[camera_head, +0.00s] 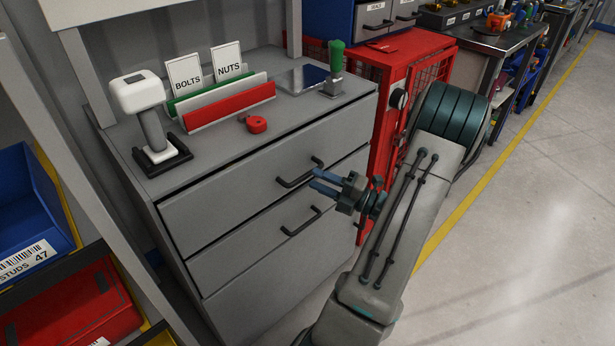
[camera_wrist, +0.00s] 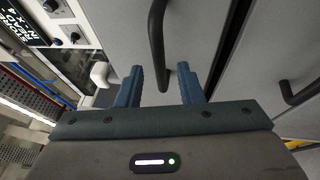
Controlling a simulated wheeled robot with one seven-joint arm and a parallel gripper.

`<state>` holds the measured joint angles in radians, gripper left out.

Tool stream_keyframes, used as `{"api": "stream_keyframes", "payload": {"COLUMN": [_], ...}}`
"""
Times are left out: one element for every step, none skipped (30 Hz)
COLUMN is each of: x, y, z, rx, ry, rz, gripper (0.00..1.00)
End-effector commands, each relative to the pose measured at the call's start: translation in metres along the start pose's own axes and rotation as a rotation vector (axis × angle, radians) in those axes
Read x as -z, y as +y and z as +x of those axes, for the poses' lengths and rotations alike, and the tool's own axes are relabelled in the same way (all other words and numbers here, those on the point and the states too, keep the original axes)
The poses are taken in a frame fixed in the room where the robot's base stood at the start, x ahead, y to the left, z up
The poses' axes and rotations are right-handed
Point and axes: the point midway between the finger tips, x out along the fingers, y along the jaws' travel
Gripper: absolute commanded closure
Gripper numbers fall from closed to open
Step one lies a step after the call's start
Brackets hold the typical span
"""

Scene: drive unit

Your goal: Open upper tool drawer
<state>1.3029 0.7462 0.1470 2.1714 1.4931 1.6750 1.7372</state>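The grey cabinet (camera_head: 150,228) has an upper drawer (camera_head: 235,175) with a dark bar handle (camera_head: 299,173), and a lower drawer (camera_head: 250,238) with a similar handle (camera_head: 301,222). The upper drawer looks shut, with a dark seam above its front. The lower handle (camera_wrist: 298,95) shows at the right there.
A red cage cabinet (camera_head: 385,60) stands behind my arm. Open floor (camera_head: 540,190) lies to the right.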

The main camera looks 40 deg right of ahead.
Motion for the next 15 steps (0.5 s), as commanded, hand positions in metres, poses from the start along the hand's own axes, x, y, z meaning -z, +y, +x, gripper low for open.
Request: {"api": "stream_keyframes", "payload": {"x": [0.001,0.001,0.001,0.001,0.001,0.001,0.001,0.001,0.001,0.001,0.001,0.001,0.0,0.0,0.0], "y": [-0.001,-0.001,-0.001,-0.001,-0.001,-0.001,-0.001,-0.001,-0.001,0.0,0.0,0.0,0.0,0.0,0.0], "z": [0.009,0.014,0.02,0.024,0.028,0.031,0.034,0.036,0.038,0.039,0.04,0.041,0.041,0.041,0.041], "rx": [0.0,0.0,0.0,0.0,0.0,0.0,0.001,0.001,0.001,0.001,0.001,0.001,0.001,0.001,0.001], "ry": [0.004,0.003,0.003,0.003,0.003,0.002,0.001,0.001,0.001,0.001,0.001,0.001,0.0,0.0,0.0], "rz": [-0.001,-0.001,-0.001,-0.001,-0.001,-0.001,-0.001,-0.001,-0.001,-0.001,-0.001,-0.001,-0.001,-0.001,-0.001], "gripper": [0.66,0.66,0.66,0.66,0.66,0.66,0.66,0.66,0.66,0.66,0.66,0.66,0.66,0.66,0.66]}}
